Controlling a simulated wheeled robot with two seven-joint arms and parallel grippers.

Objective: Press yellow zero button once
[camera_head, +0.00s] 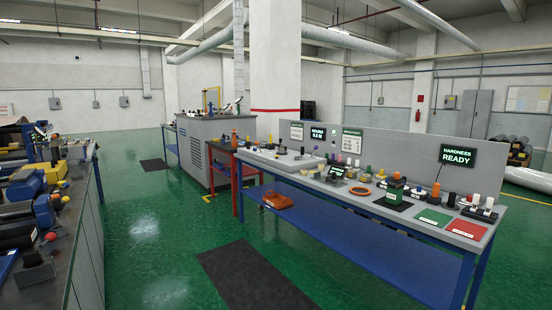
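A long workbench (340,204) with a grey top and blue lower shelf runs along the right side of the head view. Small coloured items stand along it. A small yellow item (367,169) shows near the panel, but it is too small to tell whether it is the zero button. A small dark display with green text (337,172) sits on the bench. A wall display (318,133) and a screen reading HARDNESS READY (458,156) are on the panel behind. Neither of my grippers is in view.
An orange ring (360,191), a green block device (394,194), a green pad (434,217) and a red pad (467,229) lie on the bench. Another cluttered bench (78,215) stands at left. Green floor (160,230) between them is clear, with a black mat (250,280).

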